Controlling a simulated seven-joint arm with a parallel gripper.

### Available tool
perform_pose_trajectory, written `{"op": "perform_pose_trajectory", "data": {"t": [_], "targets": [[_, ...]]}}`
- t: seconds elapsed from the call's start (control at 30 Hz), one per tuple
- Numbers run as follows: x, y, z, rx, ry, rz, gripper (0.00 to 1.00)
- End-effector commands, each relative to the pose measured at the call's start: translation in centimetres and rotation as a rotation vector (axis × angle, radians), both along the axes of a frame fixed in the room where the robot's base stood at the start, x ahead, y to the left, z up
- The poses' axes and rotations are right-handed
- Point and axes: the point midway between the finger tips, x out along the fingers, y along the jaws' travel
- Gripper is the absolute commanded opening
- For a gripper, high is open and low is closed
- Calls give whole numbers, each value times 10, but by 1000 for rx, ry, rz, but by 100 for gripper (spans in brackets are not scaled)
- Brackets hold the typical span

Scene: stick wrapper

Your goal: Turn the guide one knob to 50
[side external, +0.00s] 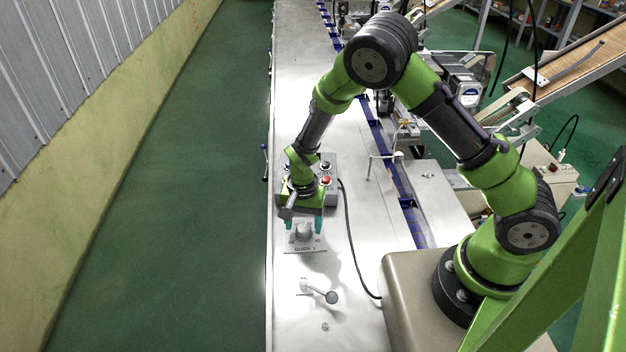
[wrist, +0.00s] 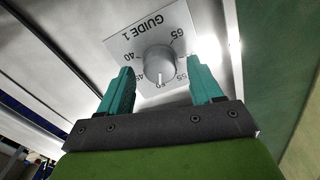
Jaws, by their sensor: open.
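The guide one knob (wrist: 159,60) is a round grey knob on a light plate (wrist: 122,40) marked "GUIDE 1", which appears upside down in the wrist view. Numbers including 40, 55 and 65 ring it. In the side view my gripper (side external: 304,224) is just above and behind the knob (side external: 303,231).
A grey control box with black and red buttons (side external: 326,181) stands behind my gripper. A lever handle (side external: 330,297) lies in front of the plate, and a black cable (side external: 352,245) runs to the right. The metal top's left edge is close by.

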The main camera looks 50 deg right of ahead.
Motion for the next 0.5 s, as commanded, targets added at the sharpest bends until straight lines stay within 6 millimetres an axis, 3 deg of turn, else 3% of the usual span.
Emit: {"op": "perform_pose_trajectory", "data": {"t": [0.5], "targets": [[1, 1, 117, 3, -7, 0, 65]]}}
